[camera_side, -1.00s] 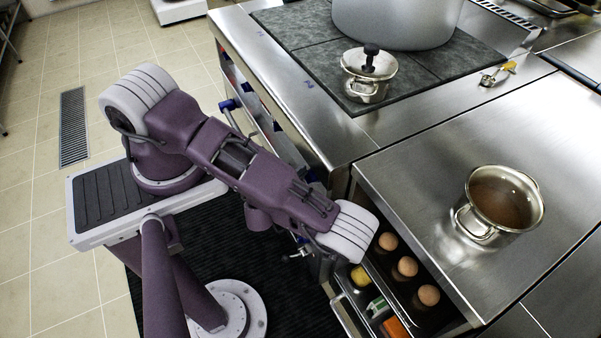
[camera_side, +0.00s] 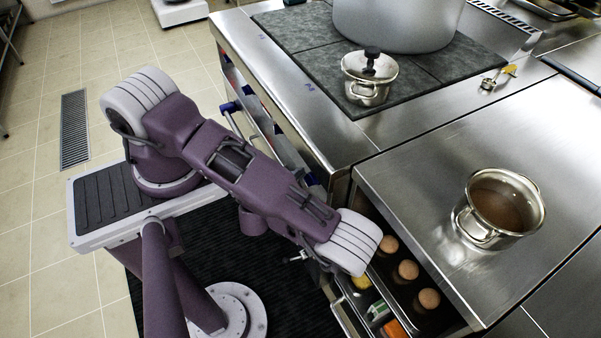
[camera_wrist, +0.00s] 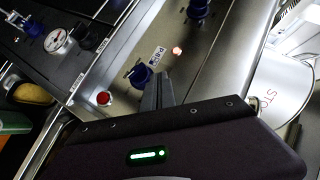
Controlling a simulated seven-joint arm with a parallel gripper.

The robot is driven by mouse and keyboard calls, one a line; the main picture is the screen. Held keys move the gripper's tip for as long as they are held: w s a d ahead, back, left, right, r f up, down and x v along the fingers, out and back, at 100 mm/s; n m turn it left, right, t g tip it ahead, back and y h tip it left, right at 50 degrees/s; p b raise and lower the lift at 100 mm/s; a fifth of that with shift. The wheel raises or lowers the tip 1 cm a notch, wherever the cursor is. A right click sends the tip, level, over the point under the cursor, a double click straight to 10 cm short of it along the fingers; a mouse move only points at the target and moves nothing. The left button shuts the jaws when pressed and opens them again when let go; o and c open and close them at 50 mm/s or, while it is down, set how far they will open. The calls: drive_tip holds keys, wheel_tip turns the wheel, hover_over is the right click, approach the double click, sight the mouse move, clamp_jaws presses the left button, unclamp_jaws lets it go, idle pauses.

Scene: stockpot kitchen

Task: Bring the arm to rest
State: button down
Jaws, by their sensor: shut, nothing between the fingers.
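My arm reaches from its base toward the open drawer in the side view, with its pale outer joint above the drawer's near edge. My gripper (camera_wrist: 158,92) shows in the wrist view as two dark fingers close together, shut with nothing held. In that view the fingers are in front of the steel stove panel (camera_wrist: 215,75), near a blue knob (camera_wrist: 138,74); I cannot tell whether they touch it. In the side view the fingers are hidden behind the arm.
The open drawer (camera_side: 345,312) holds several eggs (camera_side: 408,270) and colored packets. A pot of brown liquid (camera_side: 500,207) stands on the steel counter (camera_side: 420,185).

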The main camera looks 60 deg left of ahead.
drive_tip(key=s+d+r+n+g+h, duration=0.1)
drive_tip(key=d+r+n+g+h, duration=0.15)
drive_tip(key=d, duration=0.55)
drive_tip(key=s+d+r+n+g+h, duration=0.1)
drive_tip(key=d+r+n+g, duration=0.25)
drive_tip(key=d, duration=0.35)
drive_tip(key=w+d+r+h, duration=0.1)
drive_tip(key=d+r+h, duration=0.2)
drive_tip(key=r, duration=0.5)
drive_tip(key=w+d+r+h, duration=0.2)
drive_tip(key=d+r, duration=0.2)
drive_tip(key=r, duration=0.4)
drive_tip(key=s+a+r+h, duration=0.2)
drive_tip(key=s+a+r, duration=0.1)
drive_tip(key=r, duration=0.8)
drive_tip(key=s+a+r+m+t+y, duration=0.1)
drive_tip(key=s+a+r+y, duration=0.1)
drive_tip(key=s+a+r, duration=0.6)
drive_tip(key=shift+s+a+r+t+y, duration=0.15)
drive_tip(key=shift+s+a+t+y, duration=0.35)
drive_tip(key=shift+s, duration=0.6)
drive_tip(key=shift+a, duration=0.1)
